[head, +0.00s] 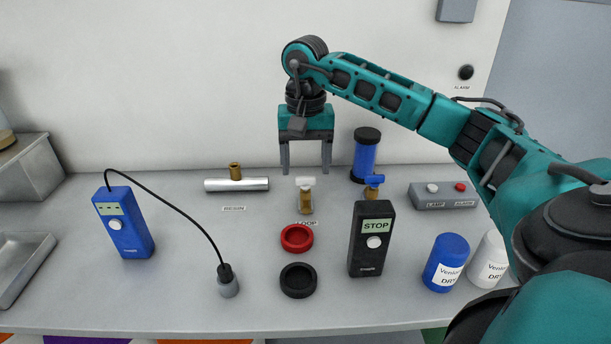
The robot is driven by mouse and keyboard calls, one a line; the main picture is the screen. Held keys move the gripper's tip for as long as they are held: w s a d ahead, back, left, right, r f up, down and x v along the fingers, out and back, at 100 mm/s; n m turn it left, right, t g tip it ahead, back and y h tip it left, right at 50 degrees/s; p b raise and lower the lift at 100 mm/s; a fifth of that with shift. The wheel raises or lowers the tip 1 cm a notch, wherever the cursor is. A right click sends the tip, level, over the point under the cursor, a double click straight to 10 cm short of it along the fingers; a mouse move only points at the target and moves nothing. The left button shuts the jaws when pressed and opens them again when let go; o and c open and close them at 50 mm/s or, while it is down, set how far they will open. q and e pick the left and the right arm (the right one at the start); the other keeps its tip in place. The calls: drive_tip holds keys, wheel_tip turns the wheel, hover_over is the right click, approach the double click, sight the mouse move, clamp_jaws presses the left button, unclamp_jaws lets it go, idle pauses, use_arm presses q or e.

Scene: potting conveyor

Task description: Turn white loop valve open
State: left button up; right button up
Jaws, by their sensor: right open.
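The loop valve is a small brass fitting with a white handle (305,184), standing on the bench behind the "LOOP" label. My right gripper (306,172) is open, pointing down, with its two fingers spread. In the picture its fingertips are just above the white handle, one to each side. I cannot tell whether they are level with the handle in depth, and no contact shows. My left gripper is not in view.
A blue-handled valve (374,184) stands right of the loop valve, behind a black "STOP" meter (371,238). A silver pipe (237,184) lies to the left. Red (297,238) and black (298,281) rings lie in front. A blue meter (123,222) stands far left.

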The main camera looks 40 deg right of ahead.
sight(305, 182)
wheel_tip(305, 182, down, 2)
drive_tip(key=shift+f, duration=0.35)
drive_tip(key=shift+c, duration=0.3)
drive_tip(key=c, duration=1)
